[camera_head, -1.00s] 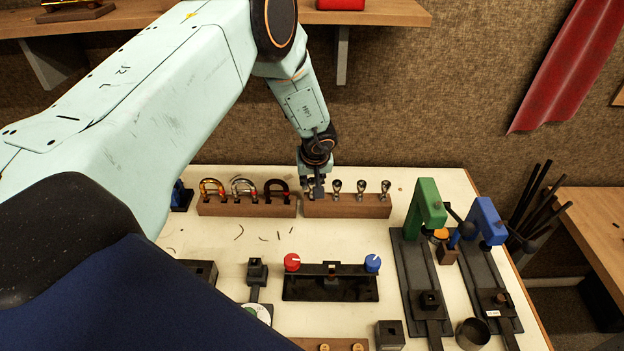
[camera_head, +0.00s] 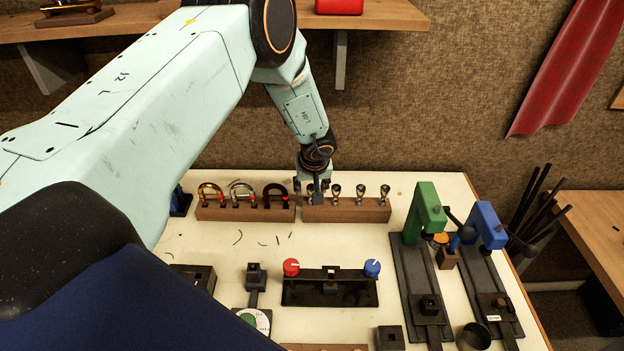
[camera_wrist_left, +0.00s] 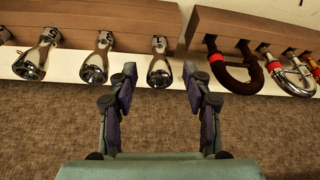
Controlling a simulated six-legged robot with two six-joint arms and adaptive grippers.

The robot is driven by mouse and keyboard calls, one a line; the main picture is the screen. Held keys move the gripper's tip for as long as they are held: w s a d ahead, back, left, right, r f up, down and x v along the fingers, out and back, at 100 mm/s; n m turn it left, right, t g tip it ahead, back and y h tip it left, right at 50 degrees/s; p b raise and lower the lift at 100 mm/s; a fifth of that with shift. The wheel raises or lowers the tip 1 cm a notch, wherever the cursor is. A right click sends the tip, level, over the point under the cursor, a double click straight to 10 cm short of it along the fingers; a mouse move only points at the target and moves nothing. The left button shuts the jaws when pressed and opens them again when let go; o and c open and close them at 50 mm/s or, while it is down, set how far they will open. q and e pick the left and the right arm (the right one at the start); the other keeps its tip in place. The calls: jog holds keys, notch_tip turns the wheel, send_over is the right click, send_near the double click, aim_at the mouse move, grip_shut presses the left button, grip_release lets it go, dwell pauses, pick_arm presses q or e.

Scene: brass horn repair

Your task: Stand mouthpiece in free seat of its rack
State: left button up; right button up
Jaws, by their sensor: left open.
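The mouthpiece rack (camera_head: 350,212) is a brown wooden block at the back of the bench. A silver mouthpiece (camera_wrist_left: 160,65) stands in its leftmost seat in the head view, cup end up. Several mouthpieces stand in the rack in a row, among them one beside it (camera_head: 336,191), one in the middle (camera_head: 361,191) and one at the right end (camera_head: 385,191). My left gripper (camera_head: 312,188) is open over the leftmost seat. In the left wrist view its fingers (camera_wrist_left: 158,82) are spread either side of the leftmost mouthpiece, with gaps on both sides. My right gripper is not in view.
A second wooden rack (camera_head: 245,213) with U-shaped slides stands close on the left. A black fixture (camera_head: 330,291) with red and blue knobs sits in front. Green (camera_head: 427,207) and blue (camera_head: 487,222) clamp stands are at right. Bench between racks and fixture is mostly clear, with small dark scraps.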

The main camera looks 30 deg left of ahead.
pick_arm(q)
jog(key=v, duration=1.1)
jog(key=shift+r, duration=0.3)
jog(key=shift+s+d+f, duration=0.1)
jog(key=shift+s+d, duration=0.05)
jog(key=shift+s, duration=0.05)
